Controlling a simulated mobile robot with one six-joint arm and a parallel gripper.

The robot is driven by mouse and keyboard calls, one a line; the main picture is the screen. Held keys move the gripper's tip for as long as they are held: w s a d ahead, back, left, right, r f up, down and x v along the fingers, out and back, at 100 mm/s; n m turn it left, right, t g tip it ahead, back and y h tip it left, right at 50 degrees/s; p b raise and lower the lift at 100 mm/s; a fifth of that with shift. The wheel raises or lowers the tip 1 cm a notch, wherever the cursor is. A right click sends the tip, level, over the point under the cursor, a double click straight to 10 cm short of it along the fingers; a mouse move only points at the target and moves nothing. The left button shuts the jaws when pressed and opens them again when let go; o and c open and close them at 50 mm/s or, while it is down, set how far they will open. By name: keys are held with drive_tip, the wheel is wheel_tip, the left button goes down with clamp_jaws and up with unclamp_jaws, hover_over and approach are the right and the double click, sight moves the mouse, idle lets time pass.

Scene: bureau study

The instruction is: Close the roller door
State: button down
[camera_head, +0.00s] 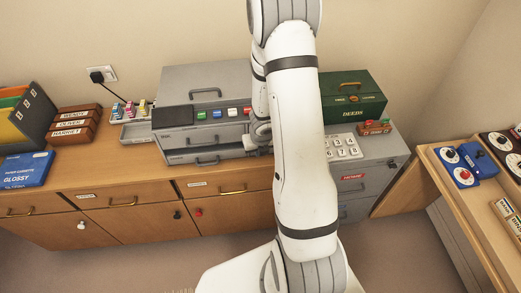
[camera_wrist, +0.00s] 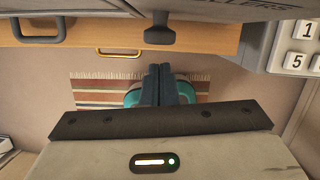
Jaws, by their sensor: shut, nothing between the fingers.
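A grey metal unit (camera_head: 205,78) stands on the wooden bureau, with a handle on its upper part, a row of coloured blocks and drawer-like fronts below. I cannot tell for sure which panel is the roller door. In the wrist view, a grey panel (camera_wrist: 215,10) with partly visible lettering crosses the top, with a dark knob (camera_wrist: 159,30) at its edge. My gripper (camera_wrist: 160,72) is shut and empty, with its fingertips just below the knob in the picture; contact is not clear. In the head view, my gripper (camera_head: 258,146) is at the unit's right front, partly hidden by my arm.
A green case (camera_head: 352,90) and a number-tile board (camera_head: 342,147) stand right of my arm, above a grey filing cabinet (camera_head: 372,172). Wooden name blocks (camera_head: 76,122) and a blue box (camera_head: 25,170) are at left.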

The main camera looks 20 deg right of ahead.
drive_tip(key=s+p+v, duration=0.2)
drive_tip(key=p+v, duration=0.5)
drive_tip(key=v, duration=0.3)
drive_tip(key=shift+s+a, duration=0.2)
drive_tip(key=shift+a, duration=0.25)
